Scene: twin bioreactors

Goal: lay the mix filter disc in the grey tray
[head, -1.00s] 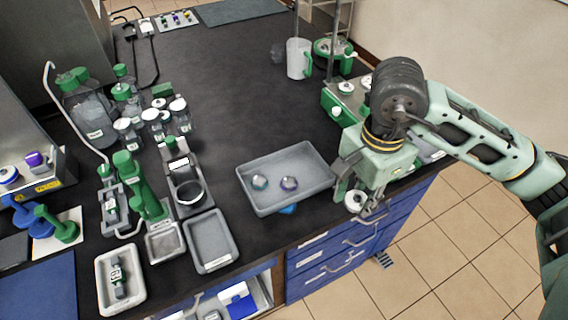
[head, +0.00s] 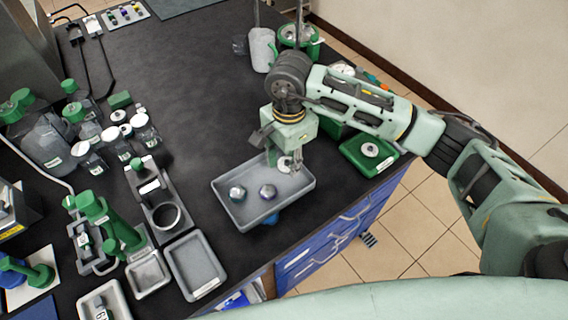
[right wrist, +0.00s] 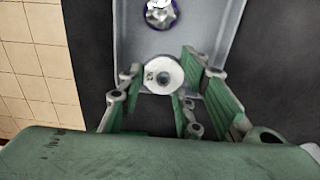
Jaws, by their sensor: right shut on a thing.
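My right gripper (head: 287,163) is shut on a white disc with a dark centre, the mix filter disc (head: 285,165). The disc also shows between the fingers in the right wrist view (right wrist: 164,75). The gripper points down over the far right end of the large grey tray (head: 290,192); I cannot tell how high the disc is above its floor. The tray also shows in the right wrist view (right wrist: 128,45). Two small round pieces lie in the tray: a greyish one (head: 238,193) and a purple-rimmed one (head: 268,192). My left gripper is not in view.
A green tray (head: 352,158) with a white disc (head: 370,150) stands to the right. A smaller grey tray (head: 195,265) lies nearer, at lower left. Bottles and green-handled tools crowd the left side.

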